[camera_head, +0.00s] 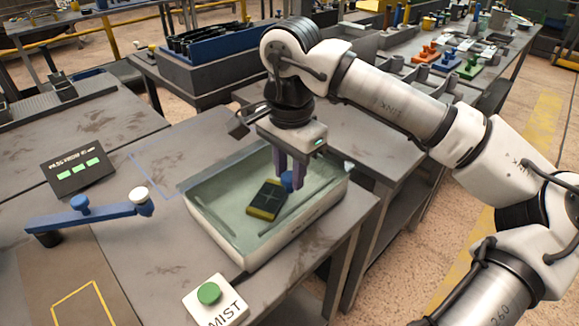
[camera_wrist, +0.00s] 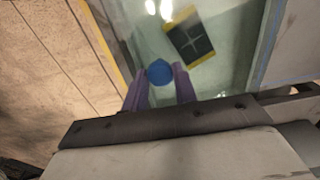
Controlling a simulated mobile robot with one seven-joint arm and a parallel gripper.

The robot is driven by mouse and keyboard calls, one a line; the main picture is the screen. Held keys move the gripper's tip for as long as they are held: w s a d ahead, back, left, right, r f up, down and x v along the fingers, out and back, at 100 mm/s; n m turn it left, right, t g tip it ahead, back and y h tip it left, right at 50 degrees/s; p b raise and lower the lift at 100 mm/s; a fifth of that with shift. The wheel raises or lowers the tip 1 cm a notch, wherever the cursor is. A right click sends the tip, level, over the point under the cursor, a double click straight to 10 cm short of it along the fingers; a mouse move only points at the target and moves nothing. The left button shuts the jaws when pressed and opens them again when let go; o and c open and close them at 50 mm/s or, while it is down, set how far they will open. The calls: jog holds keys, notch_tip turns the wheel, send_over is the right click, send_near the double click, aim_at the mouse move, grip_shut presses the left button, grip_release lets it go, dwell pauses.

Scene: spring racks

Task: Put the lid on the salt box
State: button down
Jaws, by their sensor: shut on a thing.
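The salt box (camera_head: 250,256) is a wide, pale, shallow box on the bench, with a black plate (camera_head: 265,198) edged in yellow, marked with a cross, visible inside. A greenish see-through pane, seemingly the lid (camera_head: 225,195), spans the box top. My gripper (camera_head: 290,184) is over the right part of the box, its purple fingers shut on a round blue knob (camera_head: 286,178), seemingly the lid's. The wrist view shows the knob (camera_wrist: 160,72) between the fingers and the plate (camera_wrist: 190,42) beyond. I cannot tell whether the pane touches the rim all round.
A white panel with a green button marked MIST (camera_head: 209,293) is in front of the box. A blue lever (camera_head: 95,213) and a dark display with green lights (camera_head: 78,170) are at left. A blue bin (camera_head: 205,60) stands behind. Bench around the blue floor-line corner is clear.

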jog(key=shift+f+b, duration=0.5)
dwell(0.4)
jog(key=c, duration=0.6)
grip_release()
jog(key=shift+o, duration=0.2)
jog(key=shift+r+p, duration=2.3)
jog(key=shift+r, duration=1.25)
jog(key=shift+f, duration=0.1)
